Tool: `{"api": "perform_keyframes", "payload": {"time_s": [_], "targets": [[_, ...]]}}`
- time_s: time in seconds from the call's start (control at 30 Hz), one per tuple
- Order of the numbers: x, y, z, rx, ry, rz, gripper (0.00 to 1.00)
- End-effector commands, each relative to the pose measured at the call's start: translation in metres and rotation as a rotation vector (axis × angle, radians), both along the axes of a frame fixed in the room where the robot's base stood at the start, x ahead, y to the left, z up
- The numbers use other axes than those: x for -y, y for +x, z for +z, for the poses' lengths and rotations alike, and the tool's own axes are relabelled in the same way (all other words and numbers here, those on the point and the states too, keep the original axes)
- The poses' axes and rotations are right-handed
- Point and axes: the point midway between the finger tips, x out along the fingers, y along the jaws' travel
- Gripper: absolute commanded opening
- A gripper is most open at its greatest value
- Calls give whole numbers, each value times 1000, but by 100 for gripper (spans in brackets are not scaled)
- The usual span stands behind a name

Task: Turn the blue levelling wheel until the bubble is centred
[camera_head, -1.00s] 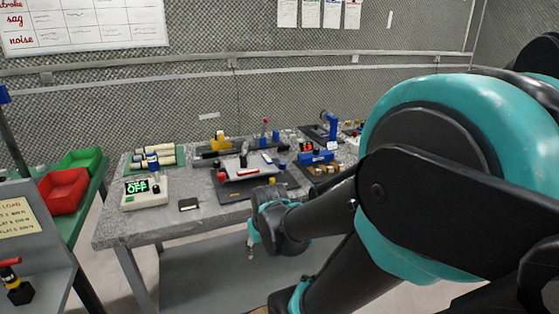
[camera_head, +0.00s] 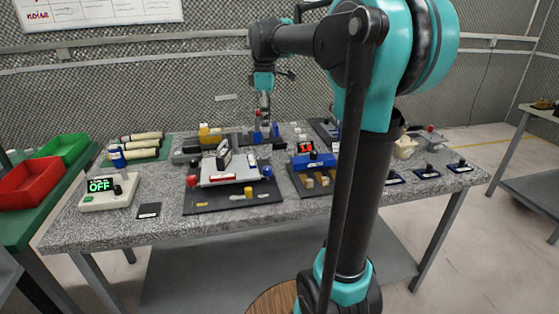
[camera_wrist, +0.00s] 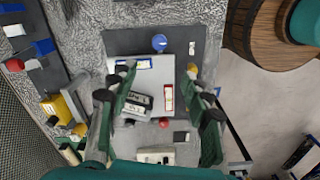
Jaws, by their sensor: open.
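The blue levelling wheel (camera_head: 267,171) sits at the right corner of a pale levelling plate (camera_head: 232,170) on a dark board; the wheel (camera_wrist: 160,41) is near the top in the wrist view. The plate carries a red-edged vial (camera_wrist: 168,97), a blue-edged vial (camera_wrist: 130,63) and a black-and-white block (camera_wrist: 138,104). The bubbles are too small to make out. My gripper (camera_head: 265,108) points down, raised over the back of the table in the head view. In the wrist view my gripper (camera_wrist: 163,85) is open and empty, its fingers apart over the plate, clear of the wheel.
A red knob (camera_head: 191,181) and a yellow knob (camera_head: 248,191) stand near the plate. A meter reading OFF (camera_head: 108,191) stands at left; blue-and-red parts (camera_head: 262,134) stand behind.

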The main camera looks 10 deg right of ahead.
Motion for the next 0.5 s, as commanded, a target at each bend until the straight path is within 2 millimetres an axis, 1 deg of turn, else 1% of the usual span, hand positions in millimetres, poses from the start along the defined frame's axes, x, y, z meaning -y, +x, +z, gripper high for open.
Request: {"api": "perform_keyframes", "payload": {"time_s": [0.07, 0.17, 0.27, 0.5], "targets": [[-1, 1, -1, -3, 0, 10, 49], [-1, 1, -10, -3, 0, 10, 49], [0, 1, -27, -3, 0, 9, 49], [0, 1, -74, -2, 0, 8, 49]]}}
